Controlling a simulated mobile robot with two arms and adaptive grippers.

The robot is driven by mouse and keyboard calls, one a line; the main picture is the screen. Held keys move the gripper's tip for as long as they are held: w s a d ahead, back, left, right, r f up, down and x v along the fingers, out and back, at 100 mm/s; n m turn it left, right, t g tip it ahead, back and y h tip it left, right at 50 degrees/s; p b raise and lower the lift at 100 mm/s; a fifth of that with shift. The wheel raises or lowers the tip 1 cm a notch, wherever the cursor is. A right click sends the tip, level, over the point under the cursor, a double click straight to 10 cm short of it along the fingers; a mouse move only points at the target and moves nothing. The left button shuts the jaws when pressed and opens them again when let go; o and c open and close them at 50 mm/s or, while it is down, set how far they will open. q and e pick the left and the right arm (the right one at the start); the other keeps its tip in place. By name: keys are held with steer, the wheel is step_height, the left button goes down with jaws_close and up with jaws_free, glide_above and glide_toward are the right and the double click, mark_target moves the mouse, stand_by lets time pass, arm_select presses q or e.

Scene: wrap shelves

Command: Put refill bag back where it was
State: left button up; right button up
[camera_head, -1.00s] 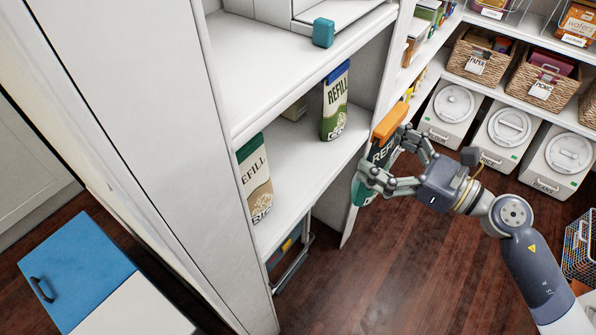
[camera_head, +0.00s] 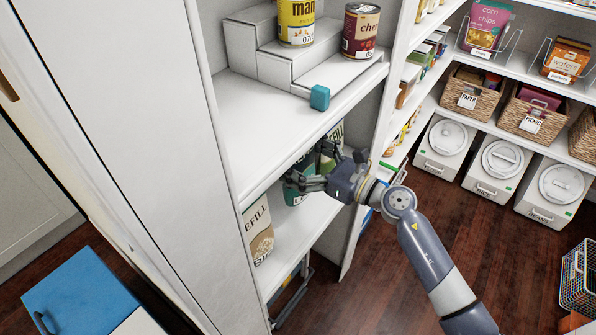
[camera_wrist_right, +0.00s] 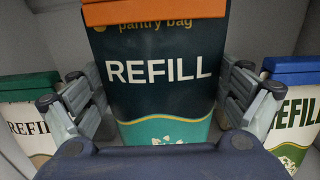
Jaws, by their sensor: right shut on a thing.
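The refill bag (camera_wrist_right: 160,72) is dark with a teal lower part and an orange top. My right gripper (camera_wrist_right: 160,105) is shut around its sides in the right wrist view. In the head view the bag (camera_head: 293,193) is partly hidden behind my right gripper (camera_head: 308,172), inside the shelf bay. A white and brown refill bag (camera_head: 258,235) stands to its left on the shelf, and its green top shows in the wrist view (camera_wrist_right: 25,82). A blue-topped refill bag (camera_wrist_right: 297,115) stands on the right. I cannot tell whether the held bag touches the shelf. My left gripper is not in view.
The upper shelf (camera_head: 255,110) lies close above my right gripper, with a teal block (camera_head: 320,97) at its edge. Cans (camera_head: 361,30) stand on a white riser (camera_head: 275,60). A side panel (camera_head: 365,140) bounds the bay on the right.

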mark_target(309, 171)
steer(key=shift+w+a+f, duration=0.1)
steer(key=shift+a+f, duration=0.05)
steer(key=shift+f, duration=0.35)
steer(key=shift+w+a+f, duration=0.1)
steer(key=shift+a+f, duration=0.05)
steer(key=shift+f, duration=0.35)
steer(key=shift+d+f, duration=0.1)
steer(key=shift+f, duration=0.4)
step_height(309, 171, down, 3)
steer(key=shift+f, duration=0.2)
steer(key=shift+w+a+f, duration=0.1)
steer(key=shift+a+f, duration=0.05)
steer(key=shift+a, duration=0.05)
